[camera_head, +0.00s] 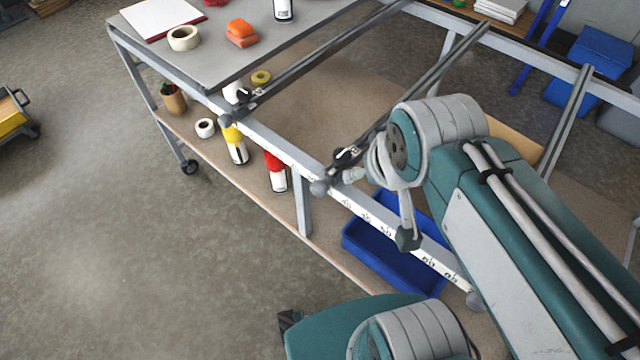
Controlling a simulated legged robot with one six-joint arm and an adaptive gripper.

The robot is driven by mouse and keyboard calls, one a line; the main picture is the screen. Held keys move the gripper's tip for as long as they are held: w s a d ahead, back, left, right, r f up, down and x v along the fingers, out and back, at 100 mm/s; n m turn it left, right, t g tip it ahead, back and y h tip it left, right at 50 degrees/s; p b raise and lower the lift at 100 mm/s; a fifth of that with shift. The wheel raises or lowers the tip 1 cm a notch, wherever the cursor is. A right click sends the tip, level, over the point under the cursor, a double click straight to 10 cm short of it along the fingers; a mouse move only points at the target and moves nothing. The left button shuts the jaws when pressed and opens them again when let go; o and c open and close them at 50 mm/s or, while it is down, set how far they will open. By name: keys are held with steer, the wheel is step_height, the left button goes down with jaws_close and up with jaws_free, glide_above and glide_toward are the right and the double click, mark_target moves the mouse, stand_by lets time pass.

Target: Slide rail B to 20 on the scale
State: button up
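A white scale strip (365,214) with small dark numbers runs along the front beam of the metal frame; I cannot read the numbers clearly. Several rails cross the frame. The left rail (310,60) ends in a dark clamp and knob by the grey tabletop. The middle rail (437,72) ends in a dark clamp and round grey knob over the scale. The right rail (567,117) is partly hidden by my arm. No letter B is readable on any of them. My gripper (377,200) is spread open, one finger close to the middle rail's clamp, the other over the front beam; contact is unclear.
The grey tabletop (225,65) holds tape, orange sponges and a white pad. A lower shelf (255,205) carries spray cans, tape rolls and a blue bin (382,262) below my gripper. A wheeled yellow cart (12,118) stands far left.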

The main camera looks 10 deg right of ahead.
steer(key=shift+c, duration=0.3)
steer(key=n+t+h, duration=0.1)
steer(key=n+h, duration=1.6)
steer(key=n, duration=0.4)
glide_toward(319, 188)
steer(key=f, duration=0.1)
steer(key=x, duration=1)
steer(key=shift+w+d+f, duration=0.2)
steer(key=shift+w+f, duration=0.1)
steer(key=shift+w, duration=0.2)
jaws_close()
